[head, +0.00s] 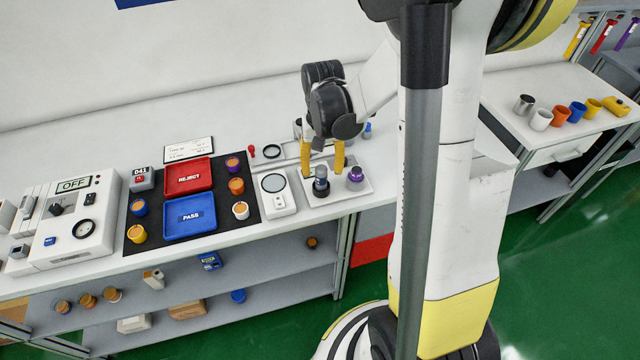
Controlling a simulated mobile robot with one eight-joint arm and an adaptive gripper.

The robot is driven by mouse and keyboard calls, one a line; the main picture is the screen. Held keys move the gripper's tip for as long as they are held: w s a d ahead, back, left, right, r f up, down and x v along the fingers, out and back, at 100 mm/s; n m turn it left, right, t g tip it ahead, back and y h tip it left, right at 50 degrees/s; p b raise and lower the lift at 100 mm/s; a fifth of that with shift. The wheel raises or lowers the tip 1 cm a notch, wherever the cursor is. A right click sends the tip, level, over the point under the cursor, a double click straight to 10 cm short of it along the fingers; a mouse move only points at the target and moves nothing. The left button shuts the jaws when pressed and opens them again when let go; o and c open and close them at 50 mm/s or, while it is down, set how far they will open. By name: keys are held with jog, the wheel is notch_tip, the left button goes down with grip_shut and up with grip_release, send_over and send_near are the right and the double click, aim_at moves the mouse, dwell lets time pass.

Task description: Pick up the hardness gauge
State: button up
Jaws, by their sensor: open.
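A small upright grey and black instrument (320,184), which looks like the hardness gauge, stands on a white tray (348,195) near the table's front edge. My gripper (323,162) points down with its two yellow fingers apart. In the picture the fingers show just above and behind the instrument's top, one to each side. Nothing shows between them. I cannot tell the exact height or depth gap between fingers and instrument.
A purple-topped dark piece (355,175) stands on the same tray, close on the right. A white device with a round face (274,191) is close on the left. Red (189,178) and blue (191,217) trays lie farther left on a black mat. The table behind is mostly clear.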

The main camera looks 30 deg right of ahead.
aim_at(321, 180)
notch_tip(321, 180, down, 5)
jog(key=shift+a+b, duration=0.15)
jog(key=shift+b, duration=0.95)
jog(key=shift+r, duration=0.1)
grip_shut()
